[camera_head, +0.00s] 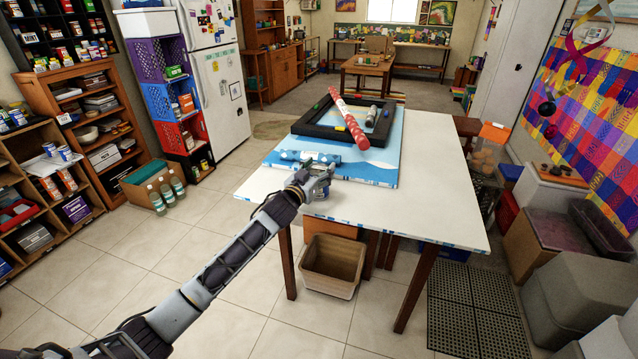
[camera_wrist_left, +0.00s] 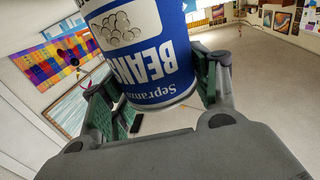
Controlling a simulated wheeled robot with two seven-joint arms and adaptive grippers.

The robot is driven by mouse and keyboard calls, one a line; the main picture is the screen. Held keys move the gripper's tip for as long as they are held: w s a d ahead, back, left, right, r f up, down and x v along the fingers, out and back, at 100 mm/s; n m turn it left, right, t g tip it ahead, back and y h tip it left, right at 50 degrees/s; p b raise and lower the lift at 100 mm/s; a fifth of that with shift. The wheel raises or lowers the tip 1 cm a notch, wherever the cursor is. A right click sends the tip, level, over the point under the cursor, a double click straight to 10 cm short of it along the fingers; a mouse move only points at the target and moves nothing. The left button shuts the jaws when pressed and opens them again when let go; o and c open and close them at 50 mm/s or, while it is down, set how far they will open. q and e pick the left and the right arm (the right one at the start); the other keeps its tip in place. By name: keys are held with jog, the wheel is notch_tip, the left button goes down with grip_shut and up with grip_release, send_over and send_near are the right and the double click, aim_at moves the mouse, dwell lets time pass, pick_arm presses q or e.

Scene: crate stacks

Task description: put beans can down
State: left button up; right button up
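The beans can (camera_wrist_left: 150,60) has a blue and white label that reads upside down in the left wrist view. It sits between the green-padded fingers of my left gripper (camera_wrist_left: 155,95), which are shut on its sides. In the head view my left gripper (camera_head: 320,181) is at the near left edge of the white table (camera_head: 420,212). The can is mostly hidden there by the gripper, and I cannot tell whether its base touches the tabletop. My right gripper is out of view.
A blue patterned roll (camera_head: 306,157) lies just behind my left gripper. Beyond it, a black frame (camera_head: 320,132) holds small items, with a red dotted roll (camera_head: 349,118) across it. The table's right and front parts are bare. A tan bin (camera_head: 332,284) stands below the front edge.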

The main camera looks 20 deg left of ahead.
pick_arm(q)
jog(key=c, duration=0.8)
jog(key=shift+r, duration=0.1)
jog(key=shift+c, duration=0.2)
jog(key=shift+r, duration=0.1)
jog(key=shift+r, duration=4.85)
